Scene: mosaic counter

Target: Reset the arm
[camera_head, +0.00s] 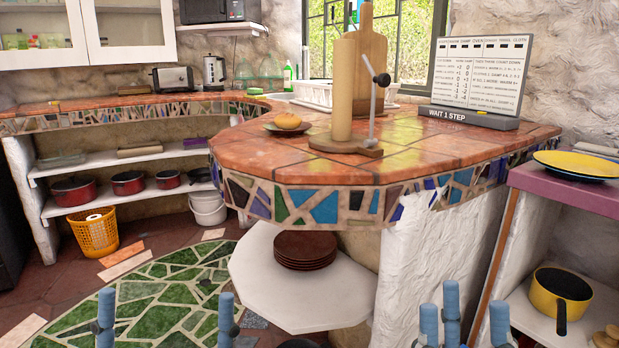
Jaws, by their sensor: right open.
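My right gripper (464,322) shows at the bottom edge, right of centre, in the head view. Its blue fingers point up and stand apart, with nothing between them. My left gripper (166,318) shows at the bottom edge on the left. Its two blue fingers are wide apart, with only the green mosaic floor visible between them. Only the finger ends and some dark parts of the grippers show. The rest of both arms is below the picture. Both grippers appear in front of the mosaic counter (330,203), clear of its top.
On the counter are a paper towel holder (343,90), a bun on a plate (288,123) and a sign reading "WAIT 1 STEP" (470,113). Dark plates (305,250) sit on a white lower shelf (260,290). At right are a yellow plate (580,163) and yellow pot (562,290).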

